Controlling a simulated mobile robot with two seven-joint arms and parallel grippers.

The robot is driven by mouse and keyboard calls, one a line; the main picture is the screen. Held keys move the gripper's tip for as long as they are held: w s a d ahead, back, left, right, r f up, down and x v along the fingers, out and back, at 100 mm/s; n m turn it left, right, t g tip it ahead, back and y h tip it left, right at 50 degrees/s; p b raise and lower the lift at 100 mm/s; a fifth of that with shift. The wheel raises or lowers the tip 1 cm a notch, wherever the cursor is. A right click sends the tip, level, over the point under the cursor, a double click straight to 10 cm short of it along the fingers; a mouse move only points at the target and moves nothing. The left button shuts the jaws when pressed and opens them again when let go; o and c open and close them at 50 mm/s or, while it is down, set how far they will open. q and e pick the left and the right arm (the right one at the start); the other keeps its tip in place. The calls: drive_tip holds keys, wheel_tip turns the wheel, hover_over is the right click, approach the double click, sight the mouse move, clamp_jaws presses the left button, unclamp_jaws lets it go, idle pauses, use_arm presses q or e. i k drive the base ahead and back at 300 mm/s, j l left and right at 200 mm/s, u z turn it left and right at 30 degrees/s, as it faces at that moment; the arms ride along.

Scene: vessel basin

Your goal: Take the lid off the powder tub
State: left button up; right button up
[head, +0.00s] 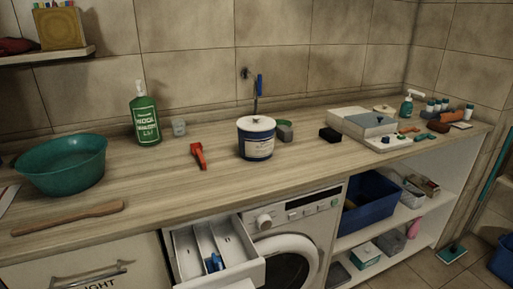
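The powder tub (256,146) is a dark blue round tub with a pale label. It stands upright on the wooden worktop, a little right of the picture's middle. Its white lid (257,124) sits on top and covers the opening, with a small dark knob at its centre. The inside of the tub is hidden. Neither of my grippers shows in the head view.
A red tool (198,155) lies left of the tub; a grey-green item (285,132) stands close at its right. A green bottle (145,117) and green basin (64,164) are farther left. An open drawer (213,250) juts out below the worktop (150,190).

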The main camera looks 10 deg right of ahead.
sight(252, 123)
drive_tip(key=u, duration=1.75)
drive_tip(key=k+l, duration=0.1)
drive_tip(key=l, duration=0.7)
drive_tip(key=k+l, duration=0.15)
drive_tip(key=l, duration=0.2)
drive_tip(key=k+l+u, duration=0.1)
drive_tip(key=l, duration=0.3)
